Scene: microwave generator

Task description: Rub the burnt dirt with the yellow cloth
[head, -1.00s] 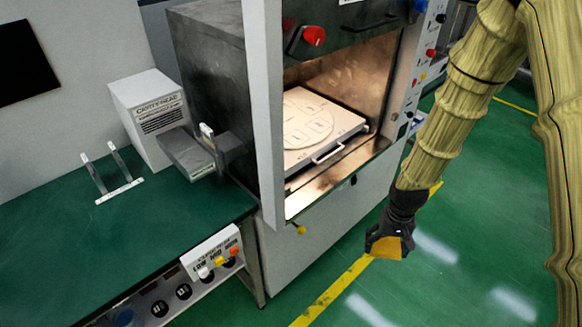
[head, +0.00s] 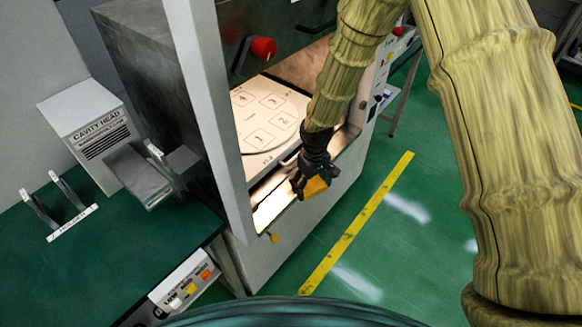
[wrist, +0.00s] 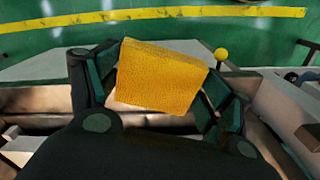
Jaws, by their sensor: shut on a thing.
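My gripper (head: 308,186) is shut on the yellow cloth (head: 315,187), a flat folded block. It is at the front opening of the microwave chamber, near the lit metal sill (head: 272,200). In the wrist view the cloth (wrist: 160,75) sits between the two dark fingers. I cannot tell whether the cloth touches the sill. Burnt dirt is not clearly distinguishable; brownish marks show on the metal surface (wrist: 42,122) in the wrist view. My arm hides part of the chamber's inside.
A white tray with a round numbered plate (head: 262,118) sits inside the chamber. The raised door's red knob (head: 263,48) is above the opening. A white side post (head: 208,110) stands left of it. A green bench (head: 60,270) with a grey box (head: 90,130) is at left.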

